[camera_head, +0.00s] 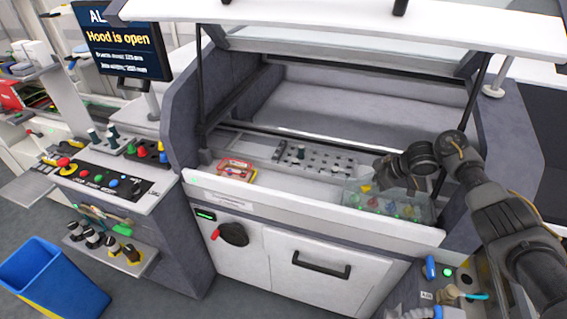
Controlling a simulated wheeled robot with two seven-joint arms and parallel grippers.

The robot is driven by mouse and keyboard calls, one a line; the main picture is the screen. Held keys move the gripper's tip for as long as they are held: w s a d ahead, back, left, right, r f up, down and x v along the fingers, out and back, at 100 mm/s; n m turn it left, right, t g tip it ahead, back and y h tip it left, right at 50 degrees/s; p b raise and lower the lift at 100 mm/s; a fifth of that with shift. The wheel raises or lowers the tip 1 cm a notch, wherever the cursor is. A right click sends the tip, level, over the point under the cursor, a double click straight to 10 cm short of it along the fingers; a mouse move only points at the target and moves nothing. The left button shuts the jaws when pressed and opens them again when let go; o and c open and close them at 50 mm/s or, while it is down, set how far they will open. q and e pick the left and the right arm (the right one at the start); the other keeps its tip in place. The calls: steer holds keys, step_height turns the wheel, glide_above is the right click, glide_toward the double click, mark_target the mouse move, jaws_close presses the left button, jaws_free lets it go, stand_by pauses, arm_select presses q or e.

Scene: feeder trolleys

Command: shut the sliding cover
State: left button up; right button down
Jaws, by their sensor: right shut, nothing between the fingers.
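The cover of the machine, a white-edged hood (340,23), is raised at the top of the view on dark side struts, and the bay beneath it is open. A screen (118,42) at the upper left reads "Hood is open". My right gripper (385,177) comes in from the right and is shut and empty. It is inside the bay at the right, over or just behind a clear tray (400,212) of small coloured parts, and well below the hood. I cannot tell whether it touches the tray. My left gripper is not in view.
A red and yellow box (237,170) and a grey block with pegs (315,161) sit in the bay. A control panel (107,182) with coloured buttons is at the left, above a blue bin (52,285). The bay's back is clear.

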steer(key=shift+d+f, duration=0.15)
steer(key=shift+d, duration=0.1)
steer(key=a, duration=0.1)
steer(key=w+a+r+p, duration=0.1)
steer(key=a, duration=0.1)
steer(key=shift+w+a+r, duration=0.15)
steer(key=shift+w+a, duration=0.1)
steer(key=v, duration=0.1)
steer(key=b, duration=0.1)
steer(key=v, duration=0.1)
steer(key=shift+w+d+r, duration=0.15)
steer(key=shift+d+r, duration=0.05)
steer(key=shift+r, duration=0.2)
steer(key=v, duration=0.2)
steer(key=b+v, duration=0.1)
steer(key=v, duration=0.2)
steer(key=shift+s+d+r, duration=0.15)
steer(key=shift+s+d, duration=0.05)
steer(key=shift+s, duration=0.15)
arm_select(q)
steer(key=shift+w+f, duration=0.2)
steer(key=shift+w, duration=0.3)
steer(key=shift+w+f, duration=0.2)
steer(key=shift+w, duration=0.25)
arm_select(e)
steer(key=shift+s+d+r, duration=0.1)
steer(key=shift+d+r, duration=0.1)
steer(key=shift+r, duration=0.25)
